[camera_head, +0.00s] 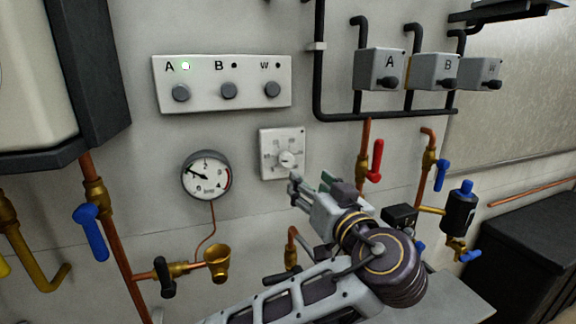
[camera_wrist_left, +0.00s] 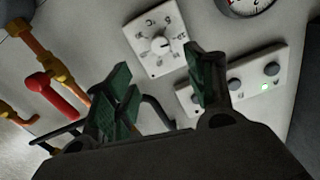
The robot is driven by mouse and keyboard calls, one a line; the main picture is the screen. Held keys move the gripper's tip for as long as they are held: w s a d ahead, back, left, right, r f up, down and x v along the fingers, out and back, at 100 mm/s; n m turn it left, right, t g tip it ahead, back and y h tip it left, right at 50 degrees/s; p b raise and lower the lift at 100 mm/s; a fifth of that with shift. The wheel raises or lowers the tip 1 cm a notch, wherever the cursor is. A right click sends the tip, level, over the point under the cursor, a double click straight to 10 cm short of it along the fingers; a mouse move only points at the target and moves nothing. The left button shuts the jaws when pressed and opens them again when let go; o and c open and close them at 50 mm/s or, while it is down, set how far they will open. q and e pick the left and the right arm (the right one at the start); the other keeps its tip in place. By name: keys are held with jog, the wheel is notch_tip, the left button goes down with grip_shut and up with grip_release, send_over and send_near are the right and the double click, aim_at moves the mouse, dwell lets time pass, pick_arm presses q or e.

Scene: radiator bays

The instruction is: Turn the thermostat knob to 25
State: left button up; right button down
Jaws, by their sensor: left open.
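The thermostat is a white square wall plate (camera_head: 269,170) with a round white knob (camera_head: 287,159) and a ring of small markings too small to read. In the left wrist view the thermostat plate (camera_wrist_left: 142,38) and its knob (camera_wrist_left: 160,45) show at top centre, with a dark pointer mark on the knob. My left gripper (camera_head: 312,184) is just below and right of the thermostat in the head view, apart from the knob. Its green-padded fingers (camera_wrist_left: 165,95) stand apart with nothing between them. My right gripper is not in view.
A panel (camera_head: 222,97) with buttons A, B and W, A lit green, is above. A pressure gauge (camera_head: 206,175) is left of the thermostat. A red-handled valve (camera_head: 376,161) and copper pipe stand close right of it. Grey switch boxes (camera_head: 381,68) are upper right.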

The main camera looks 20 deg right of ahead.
aim_at(288, 161)
pick_arm(q)
jog(key=shift+w, duration=0.15)
jog(key=w, duration=0.4)
jog(key=w+p, duration=0.1)
jog(key=w, duration=0.7)
jog(key=shift+a+p, duration=0.35)
jog(key=shift+p, duration=0.05)
jog(key=shift+w, duration=0.7)
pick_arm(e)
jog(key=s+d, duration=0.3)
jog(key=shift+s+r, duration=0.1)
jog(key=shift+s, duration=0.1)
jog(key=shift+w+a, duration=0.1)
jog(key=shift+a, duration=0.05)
